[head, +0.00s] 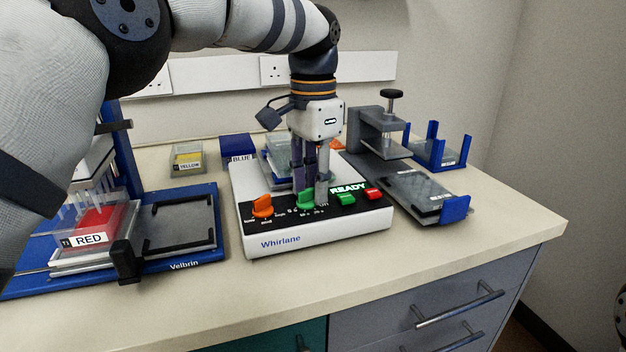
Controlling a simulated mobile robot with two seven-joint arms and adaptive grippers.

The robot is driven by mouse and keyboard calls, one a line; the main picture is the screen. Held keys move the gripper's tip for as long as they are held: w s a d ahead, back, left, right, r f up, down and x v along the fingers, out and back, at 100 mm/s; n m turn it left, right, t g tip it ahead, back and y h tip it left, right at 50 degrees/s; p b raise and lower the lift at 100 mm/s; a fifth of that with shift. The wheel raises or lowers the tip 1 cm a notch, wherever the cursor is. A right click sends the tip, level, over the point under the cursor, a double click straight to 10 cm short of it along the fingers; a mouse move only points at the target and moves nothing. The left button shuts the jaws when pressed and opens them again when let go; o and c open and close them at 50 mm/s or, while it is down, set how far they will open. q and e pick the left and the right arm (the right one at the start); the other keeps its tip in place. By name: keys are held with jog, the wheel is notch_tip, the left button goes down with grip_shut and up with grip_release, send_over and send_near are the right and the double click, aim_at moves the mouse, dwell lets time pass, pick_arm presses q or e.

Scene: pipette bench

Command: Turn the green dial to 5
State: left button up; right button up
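The green dial (306,200) sits on the black front panel of the white Whirlane machine (320,241), to the right of an orange dial (262,206). My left gripper (312,195) points down over the panel, with its fingertips at the green dial. The fingers partly cover the dial and some of its scale marks, so its setting cannot be read. I cannot tell whether the fingers are closed on the dial or only beside it. My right gripper is not in view.
A green button (346,199) and a red button (373,194) lie right of the dial, below a lit READY display (348,188). A blue Velbrin station (185,260) stands left. A grey clamp stand (374,130) stands right. The bench front is clear.

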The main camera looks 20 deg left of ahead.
aim_at(313, 188)
pick_arm(q)
jog(key=shift+r, duration=0.1)
notch_tip(313, 188, up, 7)
jog(key=shift+f, duration=0.15)
jog(key=shift+r, duration=0.35)
